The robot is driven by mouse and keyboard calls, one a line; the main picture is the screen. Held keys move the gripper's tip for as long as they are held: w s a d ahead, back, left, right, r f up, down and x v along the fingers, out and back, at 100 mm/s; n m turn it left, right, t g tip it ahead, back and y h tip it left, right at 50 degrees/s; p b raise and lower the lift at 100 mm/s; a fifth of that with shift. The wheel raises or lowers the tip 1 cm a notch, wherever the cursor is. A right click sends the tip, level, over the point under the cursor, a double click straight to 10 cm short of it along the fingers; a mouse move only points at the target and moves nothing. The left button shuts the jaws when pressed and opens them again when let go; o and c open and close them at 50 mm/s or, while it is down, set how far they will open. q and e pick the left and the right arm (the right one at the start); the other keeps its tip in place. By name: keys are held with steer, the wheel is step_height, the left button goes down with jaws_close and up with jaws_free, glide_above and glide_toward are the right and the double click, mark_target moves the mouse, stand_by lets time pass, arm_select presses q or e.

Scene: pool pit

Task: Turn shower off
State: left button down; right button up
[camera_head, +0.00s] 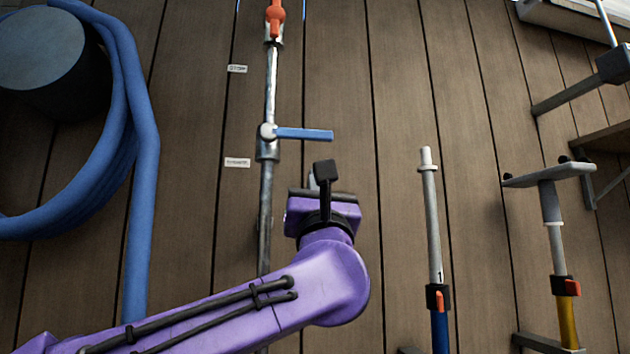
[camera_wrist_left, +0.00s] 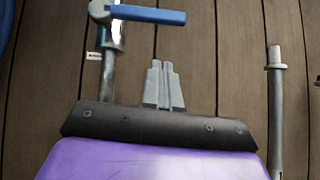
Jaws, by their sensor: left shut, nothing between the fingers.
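A metal pipe (camera_head: 270,85) runs up the wooden wall. A blue lever handle (camera_head: 303,134) on its valve points right, across the pipe. In the left wrist view the blue lever (camera_wrist_left: 150,14) lies at the top, with its free end right of the fingers. An orange handle (camera_head: 275,16) sits higher on the pipe, in line with it. My left gripper (camera_head: 325,170) is shut and empty, just below the blue lever's free end in the head view. The wrist view shows its closed fingers (camera_wrist_left: 163,84) apart from the lever. My right gripper is in neither view. No shower head or water is visible.
A coiled blue hose (camera_head: 138,170) hangs at left around a dark drum (camera_head: 55,60). Poles with a blue grip (camera_head: 435,240) and a yellow grip (camera_head: 566,315) stand at right. Small white labels (camera_head: 237,162) are beside the pipe.

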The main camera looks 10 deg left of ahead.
arm_select(q)
steer(key=b+v, duration=0.2)
steer(key=v, duration=0.5)
steer(key=shift+s+d, duration=0.25)
steer(key=shift+s, duration=0.1)
